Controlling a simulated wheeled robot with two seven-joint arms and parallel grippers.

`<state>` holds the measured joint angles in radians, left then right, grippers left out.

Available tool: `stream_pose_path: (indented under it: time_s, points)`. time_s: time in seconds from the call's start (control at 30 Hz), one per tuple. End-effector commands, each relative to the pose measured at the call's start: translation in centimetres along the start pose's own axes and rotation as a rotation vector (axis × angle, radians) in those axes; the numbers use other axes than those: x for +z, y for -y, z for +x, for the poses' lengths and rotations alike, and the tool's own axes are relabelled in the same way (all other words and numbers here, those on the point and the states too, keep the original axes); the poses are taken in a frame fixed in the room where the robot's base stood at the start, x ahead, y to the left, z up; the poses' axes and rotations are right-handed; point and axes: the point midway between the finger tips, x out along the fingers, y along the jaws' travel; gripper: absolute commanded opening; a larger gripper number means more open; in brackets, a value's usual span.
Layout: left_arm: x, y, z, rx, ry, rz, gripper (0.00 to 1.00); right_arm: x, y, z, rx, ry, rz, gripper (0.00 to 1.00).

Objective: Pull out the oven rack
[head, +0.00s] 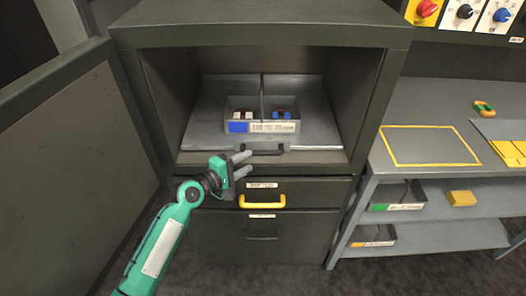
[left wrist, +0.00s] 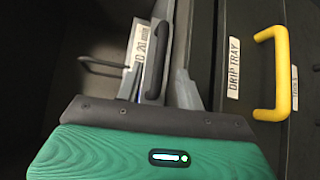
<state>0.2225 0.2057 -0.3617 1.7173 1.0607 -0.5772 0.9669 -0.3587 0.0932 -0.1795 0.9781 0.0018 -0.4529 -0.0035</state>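The oven rack (head: 205,128) is a grey sliding shelf inside the open dark cabinet, with a dark bar handle (head: 265,152) at its front edge. A labelled box (head: 238,115) with blue and white items stands on it. My left gripper (head: 250,162) is open, its two grey fingers pointing right beside the left end of the handle. In the left wrist view the dark handle (left wrist: 157,62) appears between the fingers; I cannot tell whether they touch it. My right gripper is not in view.
The cabinet door (head: 70,170) stands open at left. Below the rack is a drip tray drawer with a yellow handle (head: 262,202), near my gripper, and a lower drawer (head: 262,236). At right stands a grey bench (head: 430,110) with shelves. Floor in front is clear.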

Motion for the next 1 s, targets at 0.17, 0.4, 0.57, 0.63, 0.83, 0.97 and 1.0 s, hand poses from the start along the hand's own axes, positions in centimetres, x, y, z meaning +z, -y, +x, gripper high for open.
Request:
stream_pose_path:
  time_s: [0.17, 0.4, 0.57, 0.63, 0.83, 0.97, 1.0]
  points:
    - [0.0, -0.1, 3.9, 0.001, 0.000, -0.001, 0.38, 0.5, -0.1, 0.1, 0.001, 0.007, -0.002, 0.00]
    - [-0.1, 0.1, 7.0, -0.001, -0.001, 0.000, 0.38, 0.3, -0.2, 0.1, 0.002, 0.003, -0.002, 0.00]
    - [-0.1, 0.1, 7.8, -0.001, -0.001, 0.001, 0.38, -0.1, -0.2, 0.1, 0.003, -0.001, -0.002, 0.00]
    - [-0.1, 0.1, 7.9, -0.001, -0.001, 0.001, 0.38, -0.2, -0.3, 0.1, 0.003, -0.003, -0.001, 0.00]
    - [0.0, 0.1, 7.8, -0.001, -0.001, 0.001, 0.38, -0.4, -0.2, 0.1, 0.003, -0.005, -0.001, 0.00]
    - [-0.1, 0.1, 7.8, -0.001, -0.001, 0.001, 0.12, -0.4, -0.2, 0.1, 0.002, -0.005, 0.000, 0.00]
    - [-0.1, 0.1, 7.8, -0.001, -0.001, 0.001, 0.05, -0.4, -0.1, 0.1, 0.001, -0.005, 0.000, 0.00]
